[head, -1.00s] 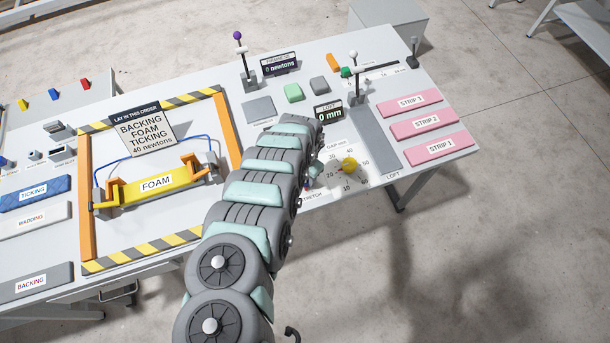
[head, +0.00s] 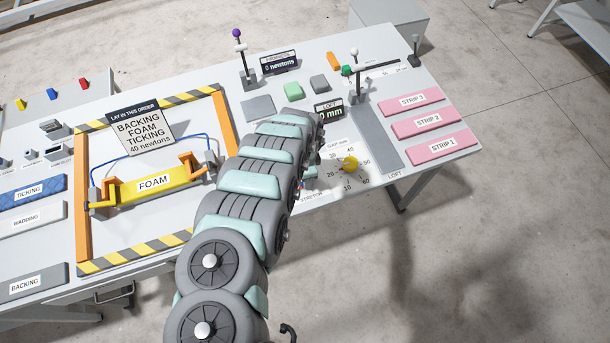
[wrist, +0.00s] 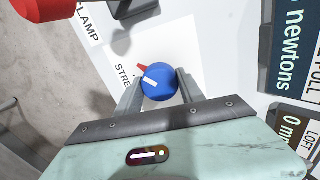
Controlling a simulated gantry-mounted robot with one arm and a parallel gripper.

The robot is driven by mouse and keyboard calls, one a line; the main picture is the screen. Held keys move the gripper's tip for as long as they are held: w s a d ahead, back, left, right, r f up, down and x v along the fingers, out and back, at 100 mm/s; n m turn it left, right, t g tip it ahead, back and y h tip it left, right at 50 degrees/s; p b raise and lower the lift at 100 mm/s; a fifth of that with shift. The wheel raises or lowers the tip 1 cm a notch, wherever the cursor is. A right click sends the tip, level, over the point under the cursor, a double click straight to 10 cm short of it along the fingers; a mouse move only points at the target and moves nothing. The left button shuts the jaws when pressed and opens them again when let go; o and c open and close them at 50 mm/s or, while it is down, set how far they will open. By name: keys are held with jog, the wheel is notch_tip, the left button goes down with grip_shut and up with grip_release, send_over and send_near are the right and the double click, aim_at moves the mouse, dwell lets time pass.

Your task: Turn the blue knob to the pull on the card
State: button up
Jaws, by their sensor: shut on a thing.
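The blue knob (wrist: 159,82) sits between the two fingers of my gripper (wrist: 158,88) in the wrist view, and the gripper is shut on it. A white line on the knob's top points up and left, near a small red pointer (wrist: 143,67) at its edge. A partly covered label on the white panel beside it starts "STRE". In the head view my arm hides the knob and gripper. The card (head: 143,132) reads backing, foam, ticking, 40 newtons. The dark display (head: 279,63) reads 0 newtons; it also shows in the wrist view (wrist: 293,45).
A yellow knob (head: 349,163) on a numbered gap dial stands right of my arm. A loft display (head: 328,110) reads 0 mm. A red part (wrist: 42,8) stands at the wrist view's upper left. Foam (head: 153,184) lies inside the striped frame. Pink strips (head: 422,122) lie at right.

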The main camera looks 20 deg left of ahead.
jog(key=shift+m, duration=0.8)
jog(key=o, duration=1.4)
jog(key=shift+c, duration=0.2)
jog(key=shift+r, duration=0.15)
notch_tip(320, 180, up, 10)
jog(key=shift+a+f, duration=0.1)
jog(key=shift+f, duration=0.1)
jog(key=shift+r, duration=0.45)
